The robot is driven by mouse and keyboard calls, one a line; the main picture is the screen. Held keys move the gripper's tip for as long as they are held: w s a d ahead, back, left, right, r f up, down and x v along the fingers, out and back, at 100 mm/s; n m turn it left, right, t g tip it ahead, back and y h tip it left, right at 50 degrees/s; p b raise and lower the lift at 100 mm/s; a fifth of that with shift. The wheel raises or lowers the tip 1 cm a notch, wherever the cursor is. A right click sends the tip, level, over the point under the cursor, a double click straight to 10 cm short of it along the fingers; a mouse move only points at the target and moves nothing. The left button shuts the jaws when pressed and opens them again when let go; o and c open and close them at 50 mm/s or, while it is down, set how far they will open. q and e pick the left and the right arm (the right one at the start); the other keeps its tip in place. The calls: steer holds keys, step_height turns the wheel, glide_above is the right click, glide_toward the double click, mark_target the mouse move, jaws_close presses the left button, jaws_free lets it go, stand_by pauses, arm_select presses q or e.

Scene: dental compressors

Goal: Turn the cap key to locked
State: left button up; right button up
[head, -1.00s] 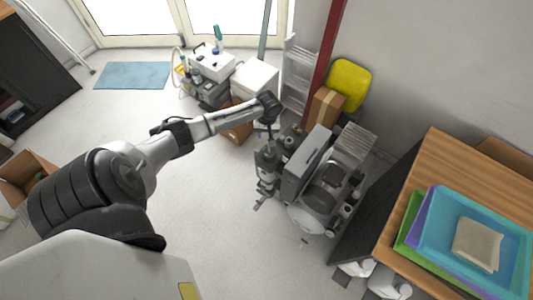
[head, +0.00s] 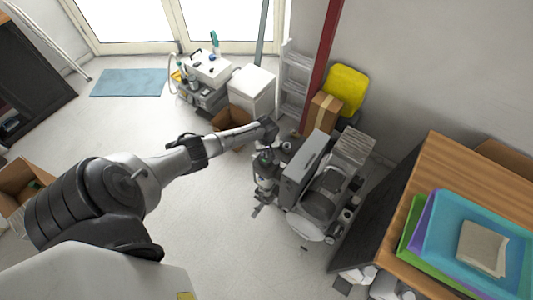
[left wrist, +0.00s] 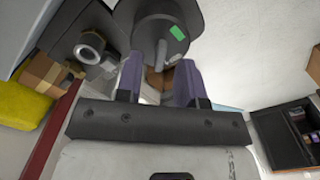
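The compressor unit (head: 318,195) stands on the floor in the middle right of the head view. In the left wrist view a dark round cap (left wrist: 150,20) with a green mark (left wrist: 178,32) shows at the top. A grey key-like lever (left wrist: 161,53) sticks out from it toward my gripper. My left gripper (left wrist: 160,62) is open, its two purple fingers spread on either side of the lever's end, with gaps visible. In the head view my left wrist is above the compressor's left part, and the fingertips are hard to make out. My right gripper is not in view.
A wooden table with coloured trays (head: 420,240) stands at the right. A cardboard box (head: 232,128), a white cabinet (head: 252,85) and a ladder (head: 293,80) are behind the compressor.

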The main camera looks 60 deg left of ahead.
arm_select(q)
steer(key=shift+f, duration=0.8)
steer(key=shift+c, duration=0.2)
jaws_close()
